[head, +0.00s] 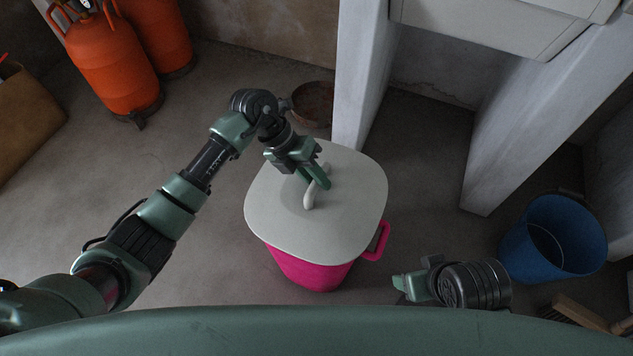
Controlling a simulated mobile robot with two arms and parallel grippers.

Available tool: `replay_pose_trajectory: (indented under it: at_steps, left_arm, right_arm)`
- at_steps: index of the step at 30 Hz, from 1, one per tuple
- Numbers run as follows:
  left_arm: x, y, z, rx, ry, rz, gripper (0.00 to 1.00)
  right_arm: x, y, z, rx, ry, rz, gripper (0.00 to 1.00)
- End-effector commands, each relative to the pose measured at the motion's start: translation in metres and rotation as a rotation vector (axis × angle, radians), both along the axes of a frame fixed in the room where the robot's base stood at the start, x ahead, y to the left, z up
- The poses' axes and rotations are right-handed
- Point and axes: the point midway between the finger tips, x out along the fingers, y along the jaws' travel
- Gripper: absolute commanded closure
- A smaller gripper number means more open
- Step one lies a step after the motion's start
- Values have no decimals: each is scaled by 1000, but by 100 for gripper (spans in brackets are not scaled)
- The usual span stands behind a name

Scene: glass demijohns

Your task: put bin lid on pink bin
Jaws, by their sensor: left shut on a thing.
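The bin lid (281,217) is a pale grey rounded square with a raised curved handle (309,196). It is over the top of the pink bin (313,272), which stands on the floor with a pink side handle (379,243) at its right. I cannot tell whether the lid touches the rim, as the lid hides the bin's opening. My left gripper (318,179) is shut on the lid's handle from above. My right gripper (402,287) is at the lower right, apart from the bin, and its fingers are only partly visible.
Orange gas cylinders (108,62) stand at the upper left. A brown pot (313,104) is behind the lid beside a white pillar (359,80). A blue bucket (553,238) and a brush (580,312) are at the right. The floor left of the bin is clear.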

Motion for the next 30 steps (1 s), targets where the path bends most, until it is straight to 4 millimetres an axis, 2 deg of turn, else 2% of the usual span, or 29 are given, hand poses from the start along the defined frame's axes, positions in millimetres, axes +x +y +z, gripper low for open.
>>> replay_pose_trajectory:
  at_steps: [11,18,24,30]
  left_arm:
    - [1,0,1,0,-2,2,100]
    - [2,0,2,4,-2,5,100]
    - [2,0,-18,3,-1,4,100]
    - [2,0,-26,4,-1,5,100]
  right_arm:
    - [0,0,0,0,0,0,37]
    - [3,0,-9,-1,6,1,37]
    - [-3,0,2,1,-7,-1,37]
    - [-2,0,-4,0,-4,-1,37]
